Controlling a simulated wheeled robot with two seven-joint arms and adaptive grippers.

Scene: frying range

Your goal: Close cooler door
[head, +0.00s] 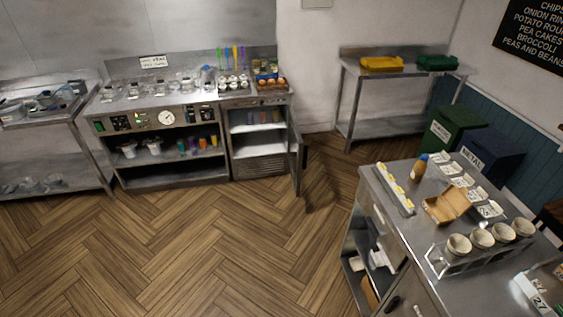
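The cooler (258,165) stands against the back wall, at the right end of the long metal counter. Its door (298,160) is hinged on the right side and stands wide open, sticking out into the room and seen nearly edge-on. White shelves and a few small items show inside the cooler, above a vented lower panel. A dark part, perhaps the handle, shows near the door's outer edge. Neither of my grippers is in the head view.
Wood floor (200,250) is clear in front of the cooler. A metal counter (450,250) with cups and boxes stands at the right front. A metal table (395,130) with yellow and green trays is at the back right, near green and blue bins (490,150).

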